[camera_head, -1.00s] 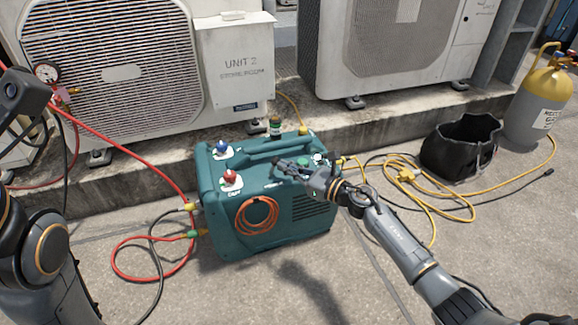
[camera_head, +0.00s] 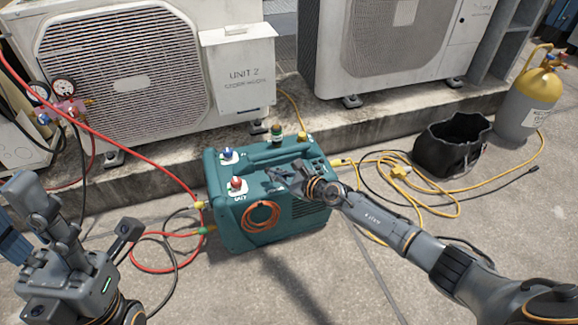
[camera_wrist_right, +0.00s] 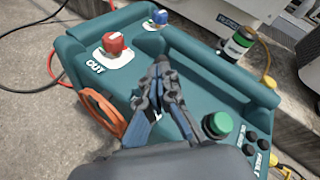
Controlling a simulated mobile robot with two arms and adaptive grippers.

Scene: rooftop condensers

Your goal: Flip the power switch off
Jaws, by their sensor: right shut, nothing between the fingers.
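A teal recovery machine (camera_head: 225,225) stands on the concrete; it also fills much of the right wrist view (camera_wrist_right: 210,75). On its top are a red knob (camera_wrist_right: 114,44), a blue knob (camera_wrist_right: 160,17), a green round button (camera_wrist_right: 217,125) and small black controls (camera_wrist_right: 252,137) at the right. I cannot tell which control is the power switch. My right gripper (camera_head: 272,174) is shut and empty over the machine's top; in the right wrist view its fingers (camera_wrist_right: 160,72) lie between the red knob and the green button. My left gripper (camera_head: 78,207) is open and empty at lower left.
Two condenser units (camera_head: 125,75) (camera_head: 385,45) stand behind on a concrete ledge. Red hoses (camera_head: 150,165) run left of the machine. Yellow hose coils (camera_head: 440,210), a black bag (camera_head: 450,147) and a yellow-grey cylinder (camera_head: 530,100) are on the right.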

